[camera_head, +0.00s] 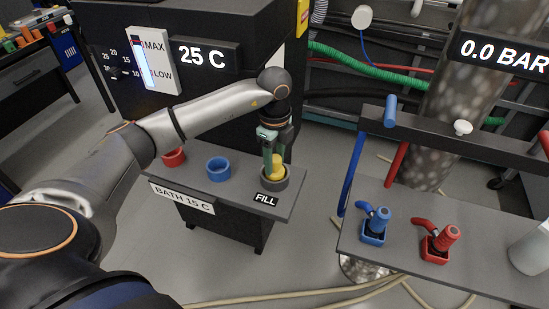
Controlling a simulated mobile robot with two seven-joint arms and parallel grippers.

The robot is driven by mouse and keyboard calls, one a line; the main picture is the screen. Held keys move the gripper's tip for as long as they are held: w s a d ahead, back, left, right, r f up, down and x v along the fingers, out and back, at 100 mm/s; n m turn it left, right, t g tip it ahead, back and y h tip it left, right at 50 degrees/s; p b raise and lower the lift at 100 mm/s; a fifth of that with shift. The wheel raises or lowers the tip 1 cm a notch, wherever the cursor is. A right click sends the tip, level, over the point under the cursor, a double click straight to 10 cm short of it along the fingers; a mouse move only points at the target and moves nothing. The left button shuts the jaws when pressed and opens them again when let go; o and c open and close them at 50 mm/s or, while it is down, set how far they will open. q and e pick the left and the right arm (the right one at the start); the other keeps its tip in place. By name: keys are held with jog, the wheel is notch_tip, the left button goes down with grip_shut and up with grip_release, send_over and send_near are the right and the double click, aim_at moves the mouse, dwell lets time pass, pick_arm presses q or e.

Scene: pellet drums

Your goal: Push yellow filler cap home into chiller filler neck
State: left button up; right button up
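The yellow filler cap (279,169) stands in the mouth of the dark grey filler neck (274,183), above the FILL label on the bath's shelf. The cap's upper part shows above the rim; how deep it sits is hidden. My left gripper (270,162) points down from above, with a green finger against or just in front of the cap's left side. The other finger is not clearly visible, so I cannot tell whether it grips the cap. My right gripper is not in view.
A blue ring (218,168) and a red ring (173,157) stand left of the neck on the shelf (235,190). The chiller display reads 25 C. At right, a bench (400,245) carries blue (375,222) and red (440,240) fittings. Hoses cross the floor.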

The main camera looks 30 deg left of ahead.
pick_arm(q)
jog(key=o, duration=0.3)
